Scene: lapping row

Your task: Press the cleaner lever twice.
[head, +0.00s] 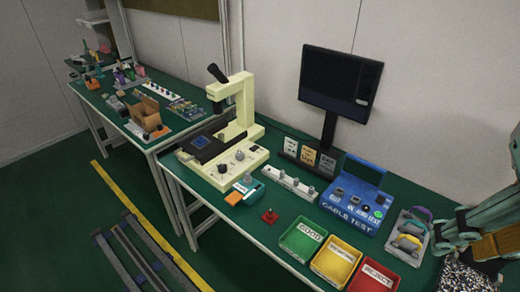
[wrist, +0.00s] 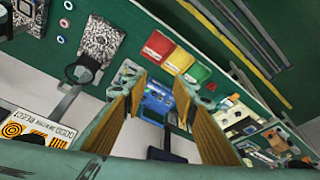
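A small teal device that looks like the cleaner (head: 250,190) sits on the green bench in the head view, in front of the cream microscope. Its lever is too small to make out clearly. An orange block (head: 235,197) lies just left of it. In the wrist view I cannot pick out the cleaner with certainty. My gripper (wrist: 160,80) shows there with its two fingers wide apart and nothing between them. In the head view my teal arm is at the right edge, well away from the cleaner and beyond the trays.
The cream microscope (head: 243,105) stands behind the cleaner. A green tray (head: 285,243), yellow tray (head: 318,266) and red tray (head: 357,285) line the front edge. The blue cable test box (head: 347,212) and a monitor (head: 340,78) stand behind. A small red part (head: 270,215) lies near the cleaner.

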